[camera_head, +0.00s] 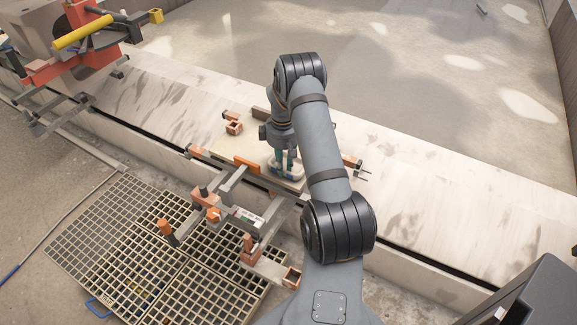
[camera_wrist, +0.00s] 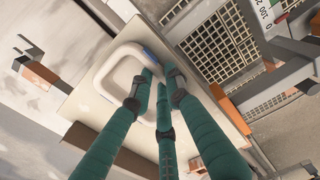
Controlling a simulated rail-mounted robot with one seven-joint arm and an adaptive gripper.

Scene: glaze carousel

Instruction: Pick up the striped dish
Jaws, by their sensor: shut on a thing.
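The dish (camera_head: 296,173) is small and pale with a bluish edge. It is at the pale board on the ledge, below my gripper (camera_head: 284,166). In the wrist view the dish (camera_wrist: 122,72) is a white rounded square with a blue stripe on its upper right rim. My gripper (camera_wrist: 160,82) has teal fingers with dark bands and is shut on the dish near its right side. The fingers and my arm hide part of the dish. I cannot tell whether it is lifted off the board.
The pale board (camera_head: 213,140) has orange-tipped clamps around it. A grey clamp frame (camera_head: 235,187) stands in front, over floor grating (camera_head: 95,215). An orange machine (camera_head: 85,60) is at the upper left. The ledge at right is clear.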

